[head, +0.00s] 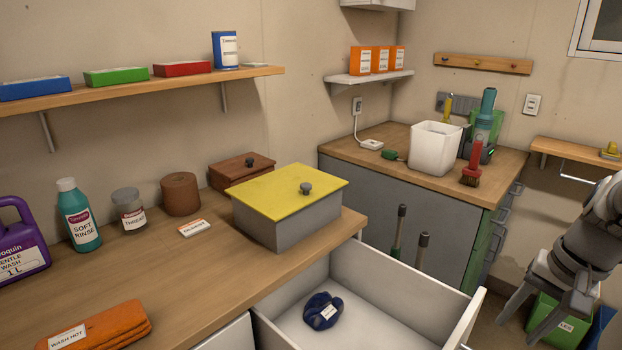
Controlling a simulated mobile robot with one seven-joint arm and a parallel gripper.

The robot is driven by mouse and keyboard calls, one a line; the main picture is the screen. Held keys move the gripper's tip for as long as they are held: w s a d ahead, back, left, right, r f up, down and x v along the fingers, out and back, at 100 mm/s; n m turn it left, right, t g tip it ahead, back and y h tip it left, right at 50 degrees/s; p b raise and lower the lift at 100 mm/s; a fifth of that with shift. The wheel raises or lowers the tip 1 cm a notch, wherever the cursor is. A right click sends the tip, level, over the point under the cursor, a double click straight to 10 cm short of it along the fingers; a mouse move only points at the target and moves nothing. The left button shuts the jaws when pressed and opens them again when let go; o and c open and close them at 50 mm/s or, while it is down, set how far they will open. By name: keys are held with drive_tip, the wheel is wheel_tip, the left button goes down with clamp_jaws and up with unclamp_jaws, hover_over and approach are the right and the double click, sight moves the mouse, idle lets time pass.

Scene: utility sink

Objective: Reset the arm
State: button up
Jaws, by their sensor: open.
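My gripper (530,312) is at the lower right of the head view, at the end of my grey arm. Its two fingers point down and to the left and are spread apart. Nothing shows between them. It hangs to the right of the open drawer, in front of a green bin (556,322) on the floor. The arm's upper part is cut off by the right edge of the picture.
A white drawer (375,297) stands open below the wooden counter (190,262), with a dark blue bundle (322,311) inside. A grey box with a yellow lid (290,200) sits near the counter's edge. A second counter (385,143) holds a white bin (434,147).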

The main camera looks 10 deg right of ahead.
drive_tip(key=a+r+n+t, duration=0.15)
drive_tip(key=a+n, duration=0.25)
drive_tip(key=a, duration=0.4)
drive_tip(key=a+r+n+t+h, duration=0.1)
drive_tip(key=a+r+n, duration=0.2)
drive_tip(key=a, duration=0.6)
drive_tip(key=a+r+n+t, duration=0.2)
drive_tip(key=a+n, duration=0.2)
drive_tip(key=a, duration=0.4)
wheel_tip(320, 180, up, 15)
drive_tip(key=p, duration=1.6)
drive_tip(key=shift+w+g, duration=0.2)
drive_tip(key=shift+g, duration=0.15)
drive_tip(key=shift+d+f, duration=0.1)
drive_tip(key=shift+d, duration=0.1)
